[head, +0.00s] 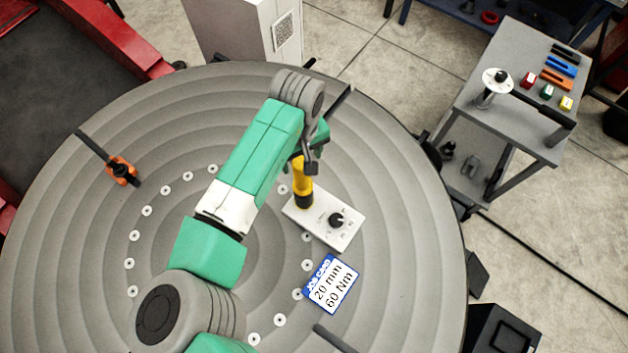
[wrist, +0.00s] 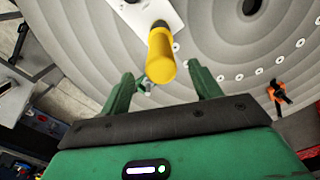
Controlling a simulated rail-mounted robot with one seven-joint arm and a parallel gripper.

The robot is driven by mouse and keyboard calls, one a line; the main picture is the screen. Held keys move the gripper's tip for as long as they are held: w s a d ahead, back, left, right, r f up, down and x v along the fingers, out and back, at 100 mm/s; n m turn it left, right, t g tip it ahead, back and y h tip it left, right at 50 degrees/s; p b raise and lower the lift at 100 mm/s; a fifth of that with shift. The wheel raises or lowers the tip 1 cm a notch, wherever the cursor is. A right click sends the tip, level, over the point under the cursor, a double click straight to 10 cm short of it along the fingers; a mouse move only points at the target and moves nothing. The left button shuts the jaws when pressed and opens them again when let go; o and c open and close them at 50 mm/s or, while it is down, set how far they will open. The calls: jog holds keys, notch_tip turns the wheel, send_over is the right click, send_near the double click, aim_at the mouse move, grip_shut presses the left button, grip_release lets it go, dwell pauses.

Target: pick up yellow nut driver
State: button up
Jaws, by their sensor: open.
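The yellow nut driver (head: 302,178) stands upright with its dark lower end at the white control box on the round grey table. In the wrist view the yellow nut driver (wrist: 161,55) is just beyond my gripper, roughly centred between the fingers. My gripper (wrist: 160,82) is open and empty. In the head view my gripper (head: 308,160) is beside the top of the driver and partly hidden by my arm. I cannot tell whether a finger touches the driver.
The white control box (head: 344,222) has a black knob. A job card (head: 331,284) reads 20 mm, 60 Nm. An orange clamp (head: 122,170) sits at the table's left. A grey side table (head: 509,110) with coloured tools stands at the right. Small white discs dot the round table (head: 70,240).

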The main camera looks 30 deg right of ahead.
aim_at(301, 162)
jog(key=shift+w+f+p, duration=0.15)
jog(key=shift+f+p, duration=0.35)
jog(key=shift+f, duration=1.2)
notch_tip(301, 162, down, 4)
jog(key=shift+a+f+p, duration=0.1)
jog(key=shift+f+p, duration=0.1)
jog(key=shift+p, duration=0.15)
jog(key=c, duration=1.2)
